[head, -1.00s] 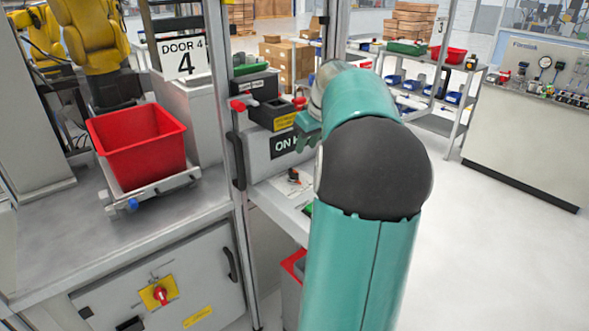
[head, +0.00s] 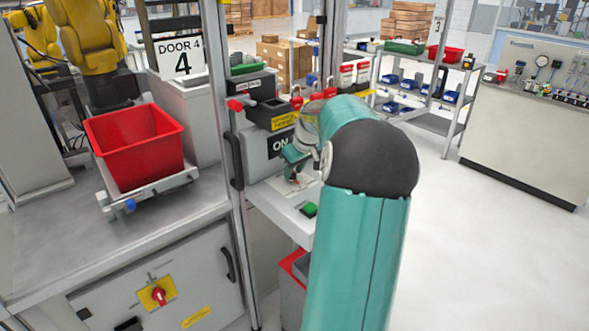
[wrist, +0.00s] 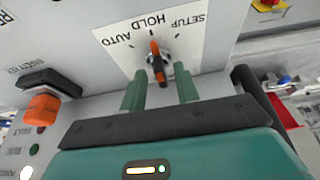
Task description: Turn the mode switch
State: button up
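The mode switch (wrist: 158,62) is a black and orange knob on a white plate (wrist: 118,62) marked AUTO, HOLD and SETUP, upside down in the wrist view. Its orange end points at the HOLD mark. My gripper (wrist: 160,70) is open, with one green finger on each side of the knob. Gaps show between the fingers and the knob, so no grip is seen. In the head view my gripper (head: 294,160) is low over the console ledge, and it and my arm hide most of the switch.
A green button (head: 309,210) sits on the ledge nearer the front. An orange knob (wrist: 42,108) stands left of the plate in the wrist view. A metal door post (head: 232,150) with a black handle is close on the left. A red-and-yellow rotary switch (head: 157,294) is on the lower cabinet.

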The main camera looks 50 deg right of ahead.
grip_shut()
jog(key=shift+a, duration=0.1)
jog(key=m, duration=0.1)
jog(key=m+h, duration=0.1)
jog(key=m, duration=0.1)
jog(key=shift+w+a+m, duration=0.2)
jog(key=shift+a+m, duration=0.05)
jog(key=shift+m, duration=0.15)
jog(key=m+h, duration=0.1)
jog(key=m, duration=0.1)
jog(key=m+g, duration=0.1)
jog(key=m, duration=0.2)
jog(key=shift+w+a+g+h, duration=0.15)
jog(key=shift+g+h, duration=0.15)
jog(key=shift+h, duration=0.1)
jog(key=shift+o, duration=0.6)
grip_release()
jog(key=shift+r, duration=0.1)
jog(key=v, duration=1.3)
jog(key=shift+a+r, duration=0.2)
jog(key=shift+r, duration=0.1)
